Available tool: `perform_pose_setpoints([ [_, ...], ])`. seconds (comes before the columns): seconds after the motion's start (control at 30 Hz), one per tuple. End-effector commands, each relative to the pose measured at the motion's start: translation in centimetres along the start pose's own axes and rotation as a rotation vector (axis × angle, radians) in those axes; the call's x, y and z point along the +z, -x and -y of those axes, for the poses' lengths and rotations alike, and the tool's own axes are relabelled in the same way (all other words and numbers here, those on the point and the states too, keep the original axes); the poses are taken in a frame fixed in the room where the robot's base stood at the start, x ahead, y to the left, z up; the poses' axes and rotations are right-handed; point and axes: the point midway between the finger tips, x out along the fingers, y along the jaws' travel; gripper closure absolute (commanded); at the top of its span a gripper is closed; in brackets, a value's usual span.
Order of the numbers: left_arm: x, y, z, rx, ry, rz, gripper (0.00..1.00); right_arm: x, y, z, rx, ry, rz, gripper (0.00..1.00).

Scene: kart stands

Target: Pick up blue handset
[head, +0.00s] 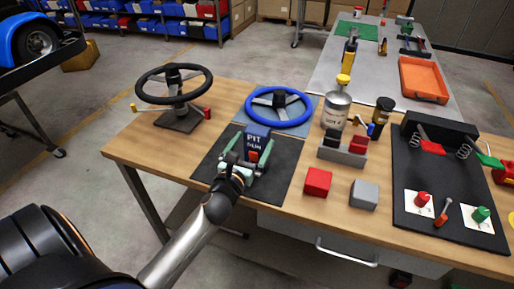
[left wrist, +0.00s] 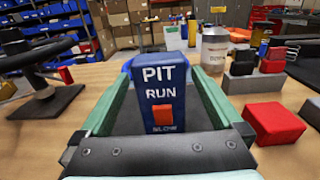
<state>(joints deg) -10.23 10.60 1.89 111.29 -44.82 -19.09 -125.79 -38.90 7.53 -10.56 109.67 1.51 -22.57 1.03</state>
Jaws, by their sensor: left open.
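The blue handset (head: 256,134) is a blue box lettered PIT, RUN and SLOW, with an orange switch. It stands upright at a dark mat (head: 290,165) on the wooden bench. In the left wrist view the handset (left wrist: 160,88) is in the middle, its lettered face towards the camera. My left gripper (head: 248,150) is open, its green fingers on either side of the handset. In the left wrist view a gap shows between each finger and the handset, and its lower end is hidden by the gripper body. My right gripper is not in view.
A blue steering wheel (head: 307,107) lies behind the handset and a black one (head: 150,83) stands to the left. A red block (head: 318,181), a grey block (head: 364,194) and a tin (head: 336,112) are to the right. The bench's front left is clear.

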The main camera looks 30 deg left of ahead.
Motion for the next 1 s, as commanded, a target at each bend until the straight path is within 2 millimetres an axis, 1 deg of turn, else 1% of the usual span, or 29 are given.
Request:
perform_pose_setpoints([
  [0.03,0.3,-0.9,-0.1,0.001,0.001,0.001,0.00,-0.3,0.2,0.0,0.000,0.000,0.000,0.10],
  [0.1,0.2,-1.9,-0.1,0.001,0.002,0.001,0.00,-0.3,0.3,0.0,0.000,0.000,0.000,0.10],
  [0.2,0.2,-2.9,-0.1,0.000,0.002,0.001,0.00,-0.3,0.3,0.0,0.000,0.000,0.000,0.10],
  [0.3,0.1,-3.4,-0.1,0.000,0.002,0.000,0.00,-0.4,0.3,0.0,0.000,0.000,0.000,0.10],
  [0.53,0.1,-3.4,-0.1,0.000,0.001,0.000,0.01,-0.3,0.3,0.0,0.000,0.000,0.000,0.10],
  [1.0,0.1,-3.4,-0.1,0.000,0.001,-0.001,0.54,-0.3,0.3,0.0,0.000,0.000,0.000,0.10],
])
